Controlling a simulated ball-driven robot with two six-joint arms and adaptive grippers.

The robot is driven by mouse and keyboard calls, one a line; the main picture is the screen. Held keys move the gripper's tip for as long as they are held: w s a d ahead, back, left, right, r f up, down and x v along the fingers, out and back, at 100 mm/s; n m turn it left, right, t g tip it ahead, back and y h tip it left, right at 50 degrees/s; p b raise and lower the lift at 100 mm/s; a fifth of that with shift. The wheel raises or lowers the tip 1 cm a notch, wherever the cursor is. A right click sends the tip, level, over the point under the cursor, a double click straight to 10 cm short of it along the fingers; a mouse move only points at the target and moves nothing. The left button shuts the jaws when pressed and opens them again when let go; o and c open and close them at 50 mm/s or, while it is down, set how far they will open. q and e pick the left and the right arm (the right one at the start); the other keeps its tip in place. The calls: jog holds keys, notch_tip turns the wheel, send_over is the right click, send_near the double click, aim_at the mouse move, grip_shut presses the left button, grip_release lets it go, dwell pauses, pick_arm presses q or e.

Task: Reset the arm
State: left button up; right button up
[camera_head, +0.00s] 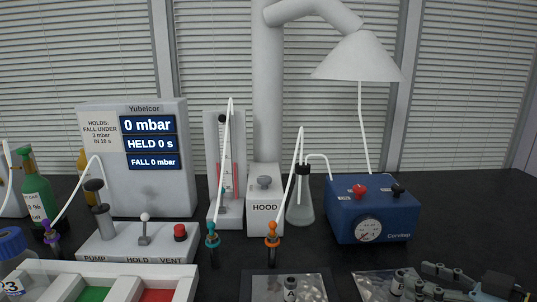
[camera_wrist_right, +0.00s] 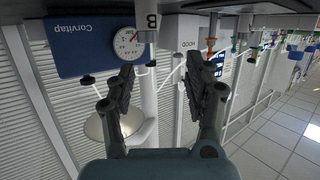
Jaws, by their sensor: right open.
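My right gripper (camera_head: 418,282) is low at the right of the head view, its arm coming in from the right. In the right wrist view its two dark fingers (camera_wrist_right: 160,72) stand apart with nothing between them. My left gripper is not in view.
A blue Corvitap box (camera_head: 371,210) with a gauge stands behind the right gripper. A piece marked A (camera_head: 290,289) sits on a dark mat at front. The HOOD block (camera_head: 264,219), flask (camera_head: 300,208) and pump panel (camera_head: 130,243) stand further left.

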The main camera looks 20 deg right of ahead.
jog(key=a+f+g+h, duration=0.1)
jog(key=a, duration=0.1)
jog(key=s+a+f+m+g+h, duration=0.1)
jog(key=a, duration=0.1)
jog(key=s+a+f+g+h, duration=0.1)
jog(key=a+g, duration=0.1)
jog(key=a, duration=0.1)
jog(key=shift+s, duration=0.2)
jog(key=s+a+r+m+g+h, duration=0.1)
jog(key=s+a+r+g, duration=0.15)
jog(key=s, duration=0.25)
jog(key=s+a+r+g+h, duration=0.1)
jog(key=s+a+g, duration=0.2)
jog(key=s+g, duration=0.15)
notch_tip(320, 180, down, 28)
jog(key=s+d+g+b, duration=0.1)
jog(key=s+d+b, duration=0.1)
jog(key=b, duration=0.2)
jog(key=s+d+f+m+g+b, duration=0.1)
jog(key=s+f+b, duration=0.2)
jog(key=s+f, duration=1.6)
notch_tip(320, 180, down, 3)
jog(key=shift+s+d+r, duration=0.15)
jog(key=shift+d+r, duration=0.05)
jog(key=shift+o, duration=0.2)
